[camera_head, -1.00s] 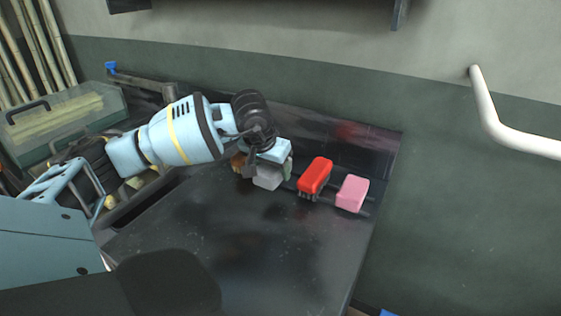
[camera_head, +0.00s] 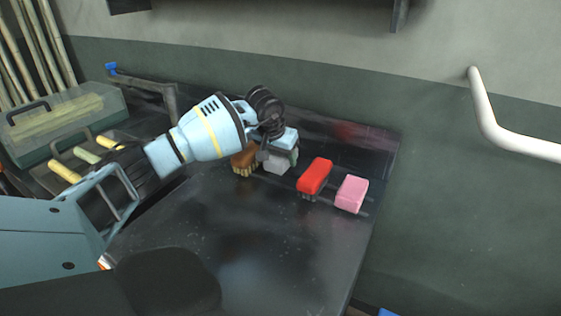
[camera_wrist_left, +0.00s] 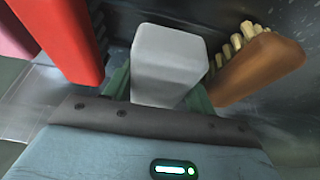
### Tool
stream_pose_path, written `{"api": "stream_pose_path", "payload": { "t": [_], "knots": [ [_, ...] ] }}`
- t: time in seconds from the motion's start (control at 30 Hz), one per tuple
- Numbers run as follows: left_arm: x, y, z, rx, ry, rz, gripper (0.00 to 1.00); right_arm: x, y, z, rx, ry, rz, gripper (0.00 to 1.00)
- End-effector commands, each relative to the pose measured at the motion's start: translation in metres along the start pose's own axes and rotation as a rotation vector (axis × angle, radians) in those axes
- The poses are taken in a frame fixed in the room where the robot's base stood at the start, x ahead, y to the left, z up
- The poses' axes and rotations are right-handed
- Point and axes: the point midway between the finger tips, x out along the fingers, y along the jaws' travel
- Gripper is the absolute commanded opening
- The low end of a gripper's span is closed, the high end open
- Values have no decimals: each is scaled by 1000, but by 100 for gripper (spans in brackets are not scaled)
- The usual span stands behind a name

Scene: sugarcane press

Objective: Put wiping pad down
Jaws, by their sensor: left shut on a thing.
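The wiping pad is a pale grey block (camera_head: 277,163) at the back of the dark worktop (camera_head: 240,235), between a brown brush (camera_head: 244,161) and a red brush (camera_head: 315,175). My left gripper (camera_head: 283,151) is above it and shut on it. In the left wrist view the pad (camera_wrist_left: 168,65) sits between the green fingers of my left gripper (camera_wrist_left: 160,92), with the red brush at left and the brown brush at right. I cannot tell whether the pad's underside touches the worktop. My right gripper is not in view.
A pink block (camera_head: 351,193) lies right of the red brush. A clear case (camera_head: 65,120) and a tray with several yellowish pieces (camera_head: 88,155) stand at left. A wall rises behind the worktop. The front of the worktop is clear.

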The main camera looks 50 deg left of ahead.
Motion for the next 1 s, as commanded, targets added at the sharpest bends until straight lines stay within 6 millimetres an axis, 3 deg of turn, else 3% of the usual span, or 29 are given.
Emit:
{"api": "stream_pose_path", "payload": {
  "t": [0.17, 0.97, 1.0],
  "knots": [
    [22, 0, 10, 0, -3, 0, 34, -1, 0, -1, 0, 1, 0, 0],
    [34, 0, 15, 1, -1, -1, 34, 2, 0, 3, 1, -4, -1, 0],
    [34, 0, 15, 1, -1, -1, 57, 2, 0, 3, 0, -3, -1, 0]
  ]
}}
